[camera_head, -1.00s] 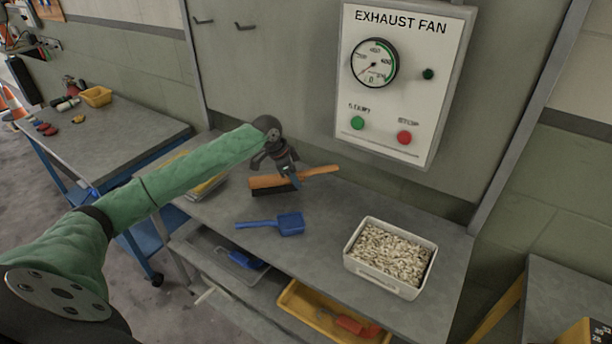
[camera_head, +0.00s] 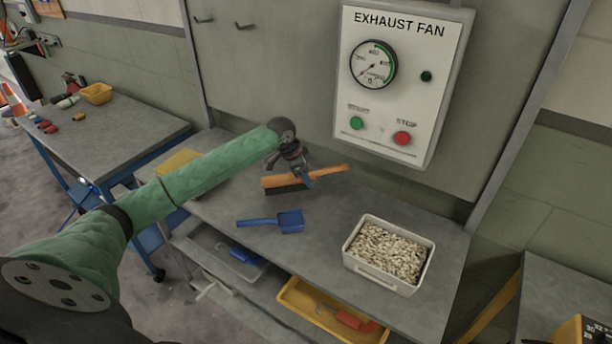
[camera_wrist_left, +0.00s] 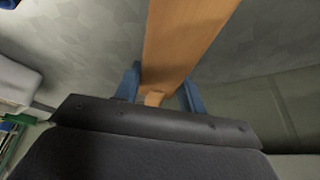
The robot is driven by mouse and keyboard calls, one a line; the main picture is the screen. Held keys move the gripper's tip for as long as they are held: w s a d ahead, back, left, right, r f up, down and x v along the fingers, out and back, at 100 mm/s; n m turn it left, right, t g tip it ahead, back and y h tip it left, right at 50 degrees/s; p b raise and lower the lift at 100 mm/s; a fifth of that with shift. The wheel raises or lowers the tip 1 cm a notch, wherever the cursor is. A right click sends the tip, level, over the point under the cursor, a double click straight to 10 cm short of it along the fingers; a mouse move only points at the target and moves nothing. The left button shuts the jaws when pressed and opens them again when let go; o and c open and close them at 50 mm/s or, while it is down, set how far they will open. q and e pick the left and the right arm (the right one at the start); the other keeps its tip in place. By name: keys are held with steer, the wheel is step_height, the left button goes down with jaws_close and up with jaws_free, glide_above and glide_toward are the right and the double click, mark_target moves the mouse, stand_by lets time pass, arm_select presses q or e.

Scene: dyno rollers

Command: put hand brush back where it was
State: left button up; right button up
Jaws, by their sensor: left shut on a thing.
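The hand brush (camera_head: 330,172) has an orange-brown wooden body and dark bristles. My left gripper (camera_head: 308,180) is shut on it, near its middle, over the back part of the grey bench (camera_head: 225,208). The bristles point down; I cannot tell whether they touch the bench top. In the left wrist view the wooden brush (camera_wrist_left: 182,45) runs between the two blue fingers of my left gripper (camera_wrist_left: 160,90). My right gripper is not in view.
A blue scoop (camera_head: 290,221) lies in front of the brush. A white bin of pale pellets (camera_head: 382,284) stands at right. Behind is the exhaust fan panel (camera_head: 400,110). A yellow tray (camera_head: 290,296) sits on the lower shelf.

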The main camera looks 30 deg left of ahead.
arm_select(q)
steer(key=o, duration=0.8)
steer(key=shift+o, duration=0.7)
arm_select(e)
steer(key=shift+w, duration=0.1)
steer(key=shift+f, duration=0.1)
arm_select(q)
steer(key=shift+s+a+r, duration=0.15)
steer(key=shift+a+r, duration=0.1)
steer(key=shift+r, duration=0.25)
steer(key=b+v, duration=0.2)
steer(key=v, duration=0.9)
steer(key=shift+b, duration=0.4)
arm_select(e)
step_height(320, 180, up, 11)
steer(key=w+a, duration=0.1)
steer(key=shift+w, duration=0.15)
